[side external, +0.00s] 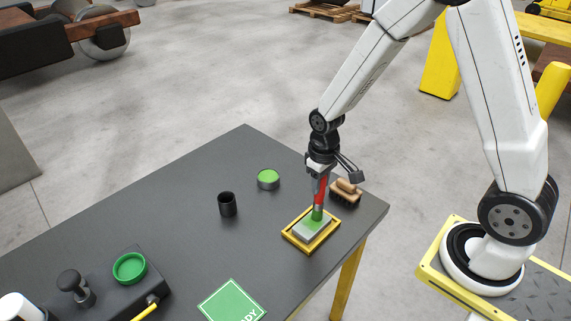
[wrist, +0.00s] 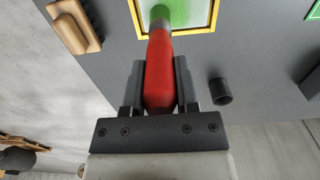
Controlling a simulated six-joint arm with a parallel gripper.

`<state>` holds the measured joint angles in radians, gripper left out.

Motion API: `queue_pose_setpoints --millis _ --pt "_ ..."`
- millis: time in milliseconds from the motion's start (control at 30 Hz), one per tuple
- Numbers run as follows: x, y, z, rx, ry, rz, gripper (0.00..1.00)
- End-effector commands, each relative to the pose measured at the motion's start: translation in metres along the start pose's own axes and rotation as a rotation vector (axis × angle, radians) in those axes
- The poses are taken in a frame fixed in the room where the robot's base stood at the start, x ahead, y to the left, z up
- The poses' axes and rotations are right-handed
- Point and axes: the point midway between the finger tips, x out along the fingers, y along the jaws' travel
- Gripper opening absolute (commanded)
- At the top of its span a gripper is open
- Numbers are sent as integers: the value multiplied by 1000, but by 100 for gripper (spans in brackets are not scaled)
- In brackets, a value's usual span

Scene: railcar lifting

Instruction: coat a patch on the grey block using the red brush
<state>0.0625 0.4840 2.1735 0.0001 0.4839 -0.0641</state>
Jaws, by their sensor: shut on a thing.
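My gripper (side external: 321,179) is shut on the red brush (side external: 321,192), which points down with green on its bristle end. In the wrist view the brush's red handle (wrist: 159,75) sits between the two fingers of my gripper (wrist: 160,85). The grey block (side external: 309,231) lies in a yellow frame (side external: 291,238) on the dark table. The brush tip is at the block's upper part and appears to touch it. Green coating shows on the block around the tip. In the wrist view the block (wrist: 198,14) is partly cut off and partly hidden by the brush.
A wooden hand brush (side external: 345,192) lies just right of the frame. A tin of green paint (side external: 268,179) and a black cup (side external: 227,204) stand to the left. A green sign (side external: 232,301) and a box with a green ring (side external: 130,267) are nearer the front.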

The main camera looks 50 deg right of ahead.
Motion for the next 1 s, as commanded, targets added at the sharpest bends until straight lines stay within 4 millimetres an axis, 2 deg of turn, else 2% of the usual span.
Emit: queue_pose_setpoints --millis 200,267,300,333,1000 --pt "0 0 -20 0 1 0 0" --pt "-6 0 -19 0 3 0 0" --pt "-18 0 -20 0 8 0 0" --pt "-22 0 -19 0 6 0 0" --pt "-77 0 -18 0 3 0 0"
